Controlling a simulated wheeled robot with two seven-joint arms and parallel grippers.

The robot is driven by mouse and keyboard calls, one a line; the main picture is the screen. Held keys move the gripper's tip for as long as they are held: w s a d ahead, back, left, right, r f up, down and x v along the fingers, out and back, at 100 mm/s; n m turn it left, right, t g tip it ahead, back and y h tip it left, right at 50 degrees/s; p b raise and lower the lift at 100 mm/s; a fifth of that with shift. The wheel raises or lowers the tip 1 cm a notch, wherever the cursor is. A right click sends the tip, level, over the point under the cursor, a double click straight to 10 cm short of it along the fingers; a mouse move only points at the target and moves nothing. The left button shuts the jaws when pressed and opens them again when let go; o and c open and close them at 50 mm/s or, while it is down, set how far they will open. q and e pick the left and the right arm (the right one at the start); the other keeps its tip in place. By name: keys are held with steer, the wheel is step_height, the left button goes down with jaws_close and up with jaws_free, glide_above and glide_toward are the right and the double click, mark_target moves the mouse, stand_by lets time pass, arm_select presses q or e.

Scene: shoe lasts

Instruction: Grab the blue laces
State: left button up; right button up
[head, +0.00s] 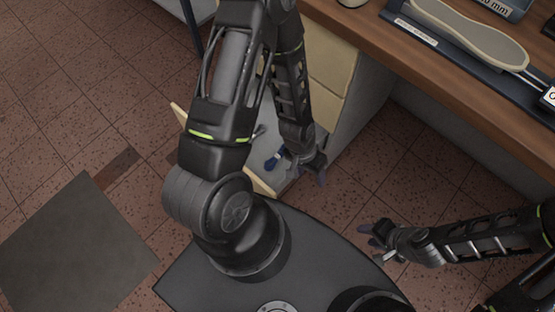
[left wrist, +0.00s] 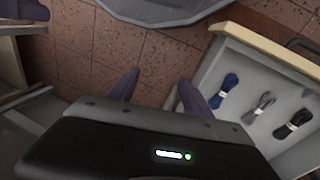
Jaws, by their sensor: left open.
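The blue laces (left wrist: 225,90) lie as a bundle with a pale band in an open drawer (left wrist: 235,48), nearest my fingers in a row of laces. They also show in the head view (head: 275,161), left of my left gripper. My left gripper (head: 308,172) is over the drawer's right side, open and empty. In the left wrist view its two fingers (left wrist: 158,90) are apart, with the laces just right of the right finger. My right gripper (head: 379,240) is low at the right, above the floor; its jaw gap is unclear.
Grey laces (left wrist: 260,107) and black laces (left wrist: 293,123) lie beside the blue ones in the drawer. The drawer belongs to a cabinet (head: 333,60) under a wooden table (head: 445,75) holding a shoe-shaped piece (head: 470,32).

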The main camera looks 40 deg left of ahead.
arm_select(q)
steer(key=w+a+f+y+b, duration=0.1)
steer(key=w+a+f+b, duration=0.3)
steer(key=a+f+b, duration=0.4)
steer(key=m+y+b, duration=0.1)
steer(key=y+b, duration=0.1)
steer(key=b, duration=0.4)
glide_above(277, 157)
steer(key=shift+g, duration=0.3)
steer(key=f, duration=0.4)
steer(key=shift+d, duration=0.2)
steer(key=shift+a+r, duration=0.1)
steer(key=shift+a, duration=0.1)
steer(key=shift+r, duration=0.15)
arm_select(e)
step_height(277, 157, down, 17)
steer(key=shift+w+d, duration=0.45)
steer(key=shift+f, duration=0.15)
arm_select(q)
steer(key=shift+f+b, duration=0.45)
steer(key=shift+f, duration=0.9)
arm_select(e)
steer(key=shift+w+d+f, duration=0.1)
steer(key=shift+w+f, duration=0.05)
steer(key=shift+f, duration=0.3)
arm_select(q)
steer(key=shift+f, duration=0.1)
arm_select(e)
steer(key=shift+f, duration=0.1)
